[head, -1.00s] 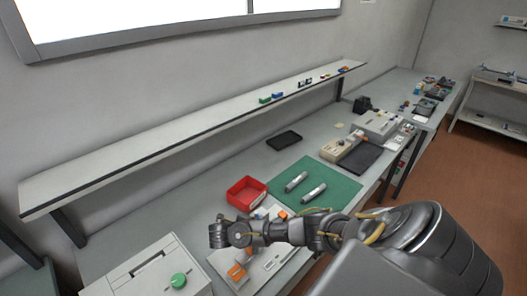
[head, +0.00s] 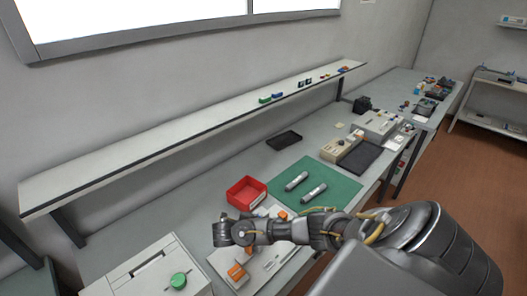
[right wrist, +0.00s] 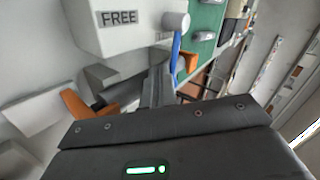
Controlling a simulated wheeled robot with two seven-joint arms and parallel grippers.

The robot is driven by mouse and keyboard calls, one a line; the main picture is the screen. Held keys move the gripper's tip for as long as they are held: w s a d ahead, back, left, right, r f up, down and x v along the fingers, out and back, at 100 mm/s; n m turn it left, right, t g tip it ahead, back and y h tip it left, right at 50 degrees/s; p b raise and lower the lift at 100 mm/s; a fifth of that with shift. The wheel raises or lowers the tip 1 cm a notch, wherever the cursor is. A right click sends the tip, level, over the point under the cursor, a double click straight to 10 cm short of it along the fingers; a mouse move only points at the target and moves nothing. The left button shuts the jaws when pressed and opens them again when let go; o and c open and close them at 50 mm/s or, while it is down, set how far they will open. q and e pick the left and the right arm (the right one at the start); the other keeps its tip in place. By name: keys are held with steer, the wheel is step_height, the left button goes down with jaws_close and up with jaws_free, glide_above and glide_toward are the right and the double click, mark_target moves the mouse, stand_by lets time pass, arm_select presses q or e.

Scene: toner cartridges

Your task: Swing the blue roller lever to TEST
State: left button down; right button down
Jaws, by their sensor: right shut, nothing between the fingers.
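In the right wrist view a white block (right wrist: 120,32) carries a label reading FREE. A grey round knob (right wrist: 176,22) sits at its side, and the blue lever (right wrist: 176,52) runs down from this knob. My right gripper (right wrist: 159,85) is shut and empty, with its fingers close beside the lever's lower end; I cannot tell if they touch. In the head view my right gripper (head: 222,235) is over the white fixture plate (head: 276,259), and the lever is hidden or too small to tell. My left gripper is out of view.
Orange pieces (head: 237,272) stand on the fixture plate, near my right gripper. A red bin (head: 246,192) is just behind it. A green mat (head: 330,177) with two grey cylinders is to the right.

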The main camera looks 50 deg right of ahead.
steer(key=shift+d, duration=0.15)
stand_by(0.5)
steer(key=shift+w+a, duration=0.2)
steer(key=shift+a, duration=0.4)
steer(key=shift+w+a, duration=0.2)
steer(key=shift+a, duration=0.35)
steer(key=shift+w+a+f, duration=0.1)
steer(key=shift+w+a, duration=0.2)
steer(key=shift+a, duration=0.5)
steer(key=shift+w+a+r, duration=0.1)
steer(key=shift+w+a, duration=0.2)
steer(key=shift+a, duration=0.45)
steer(key=shift+w+a+f, duration=0.1)
steer(key=shift+w+a, duration=0.2)
steer(key=shift+a, duration=0.5)
